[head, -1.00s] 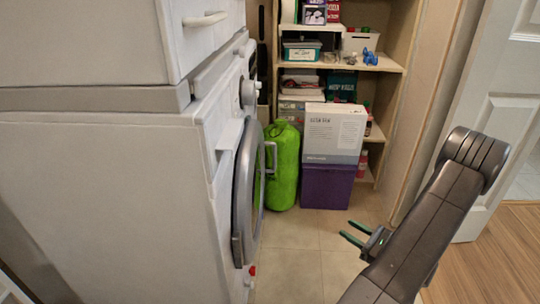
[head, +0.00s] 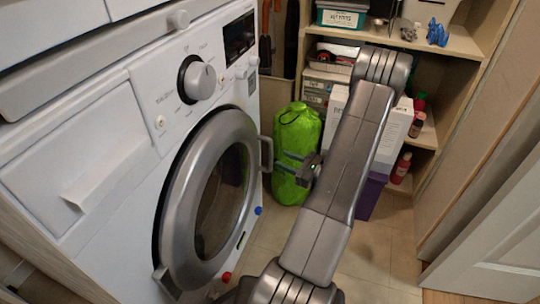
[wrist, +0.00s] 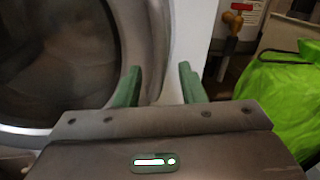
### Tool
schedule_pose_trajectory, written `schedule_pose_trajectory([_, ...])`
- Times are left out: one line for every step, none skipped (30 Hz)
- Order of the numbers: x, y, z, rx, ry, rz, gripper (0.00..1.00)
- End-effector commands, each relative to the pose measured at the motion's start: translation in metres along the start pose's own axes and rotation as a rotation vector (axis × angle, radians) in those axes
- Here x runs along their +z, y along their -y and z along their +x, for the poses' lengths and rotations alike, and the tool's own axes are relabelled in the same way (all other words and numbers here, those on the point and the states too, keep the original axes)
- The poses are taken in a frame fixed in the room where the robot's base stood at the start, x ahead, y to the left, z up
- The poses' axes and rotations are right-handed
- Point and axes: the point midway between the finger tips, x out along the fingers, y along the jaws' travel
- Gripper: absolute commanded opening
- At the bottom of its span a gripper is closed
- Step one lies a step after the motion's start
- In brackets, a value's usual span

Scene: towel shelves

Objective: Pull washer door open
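The white washer (head: 100,170) stands at the left in the head view. Its round door (head: 180,230) has a thick grey ring and dark glass and looks shut against the front. A grey loop handle (head: 267,153) sticks out from the ring's right side. My gripper (head: 277,160) is just right of the handle, its green fingers pointing left toward it. The wrist view shows the fingers (wrist: 160,75) open and apart, with the door ring (wrist: 155,30) and white washer front beyond.
A bright green bag (head: 297,125) stands behind my gripper, and also shows at right in the wrist view (wrist: 285,95). A purple box (head: 369,197) and wooden shelves (head: 455,40) are beyond. The tiled floor (head: 375,265) is clear.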

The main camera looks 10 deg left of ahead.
Motion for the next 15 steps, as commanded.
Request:
schedule_pose_trajectory([-0.002,-0.002,0.011,0.004,0.001,-0.001,0.37])
schedule_pose_trajectory([-0.002,-0.001,0.017,0.004,0.0,-0.002,0.37])
schedule_pose_trajectory([-0.002,-0.001,0.024,0.003,0.0,-0.002,0.37])
schedule_pose_trajectory([-0.002,-0.001,0.029,0.003,0.0,-0.002,0.37])
schedule_pose_trajectory([-0.002,-0.001,0.034,0.003,0.001,-0.002,0.37])
schedule_pose_trajectory([-0.002,-0.001,0.04,0.003,0.001,-0.002,0.37])
schedule_pose_trajectory([-0.002,-0.001,0.044,0.002,0.0,-0.002,0.37])
schedule_pose_trajectory([-0.002,-0.001,0.047,0.002,-0.001,-0.001,0.37])
schedule_pose_trajectory([-0.001,-0.001,0.052,0.002,0.0,-0.001,0.37])
schedule_pose_trajectory([-0.001,0.0,0.054,0.001,0.0,-0.001,0.37])
schedule_pose_trajectory([-0.001,0.0,0.056,0.0,0.0,-0.001,0.37])
schedule_pose_trajectory([-0.001,0.0,0.059,0.0,0.0,-0.001,0.37])
schedule_pose_trajectory([0.0,0.0,0.06,0.0,0.0,-0.001,0.37])
schedule_pose_trajectory([0.0,0.0,0.061,0.0,0.0,-0.001,0.37])
schedule_pose_trajectory([0.0,0.0,0.062,0.0,0.0,0.0,0.37])
